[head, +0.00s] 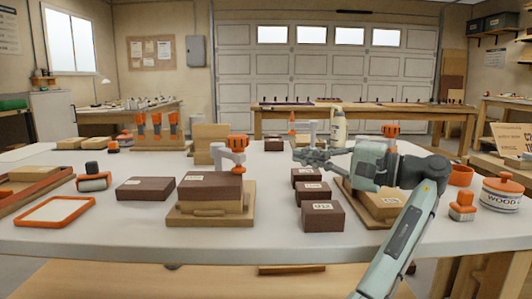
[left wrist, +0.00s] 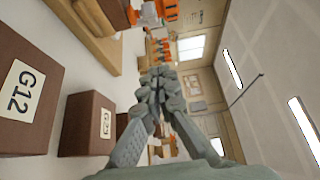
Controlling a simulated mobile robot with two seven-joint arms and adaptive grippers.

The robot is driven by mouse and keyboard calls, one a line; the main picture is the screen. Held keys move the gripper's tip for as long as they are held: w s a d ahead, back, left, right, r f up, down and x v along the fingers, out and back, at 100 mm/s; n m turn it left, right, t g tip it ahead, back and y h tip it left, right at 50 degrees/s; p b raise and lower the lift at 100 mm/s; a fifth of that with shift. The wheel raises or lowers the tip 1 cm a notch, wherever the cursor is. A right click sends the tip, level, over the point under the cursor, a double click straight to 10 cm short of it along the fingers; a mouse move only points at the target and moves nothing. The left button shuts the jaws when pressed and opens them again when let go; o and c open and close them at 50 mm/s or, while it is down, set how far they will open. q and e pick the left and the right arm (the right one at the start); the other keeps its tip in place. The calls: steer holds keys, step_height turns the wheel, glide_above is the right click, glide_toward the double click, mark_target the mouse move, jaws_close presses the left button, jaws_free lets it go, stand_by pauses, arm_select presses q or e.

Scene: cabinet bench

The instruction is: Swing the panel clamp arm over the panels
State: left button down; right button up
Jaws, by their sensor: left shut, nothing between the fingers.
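A clamp with an orange top and a pale arm (head: 235,152) stands at the back right of a wooden base (head: 248,215). A brown panel block (head: 210,187) sits on that base. A second wooden base with a lighter labelled block (head: 386,205) is at the right, partly hidden by my left arm; an orange clamp top (head: 390,131) shows behind the arm. My left gripper (head: 303,157) is shut and empty, pointing left above the brown blocks, right of the first clamp and apart from it. Its closed fingers (left wrist: 160,78) fill the middle of the left wrist view. My right gripper is not visible.
Several brown blocks, one labelled G12 (head: 322,216), stand in a row between the two bases. A brown block (head: 145,188) and an orange frame (head: 55,211) lie at left. A white jar (head: 502,192) and orange items stand at right. A bottle (head: 338,128) stands behind.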

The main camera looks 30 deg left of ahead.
mark_target(228, 154)
arm_select(q)
steer(key=s+a, duration=0.1)
steer(key=a, duration=0.2)
steer(key=s+a, duration=0.1)
steer(key=a, duration=0.3)
steer(key=s+a, duration=0.1)
steer(key=a, duration=0.3)
steer(key=shift+s+b, duration=0.35)
steer(key=shift+s, duration=0.15)
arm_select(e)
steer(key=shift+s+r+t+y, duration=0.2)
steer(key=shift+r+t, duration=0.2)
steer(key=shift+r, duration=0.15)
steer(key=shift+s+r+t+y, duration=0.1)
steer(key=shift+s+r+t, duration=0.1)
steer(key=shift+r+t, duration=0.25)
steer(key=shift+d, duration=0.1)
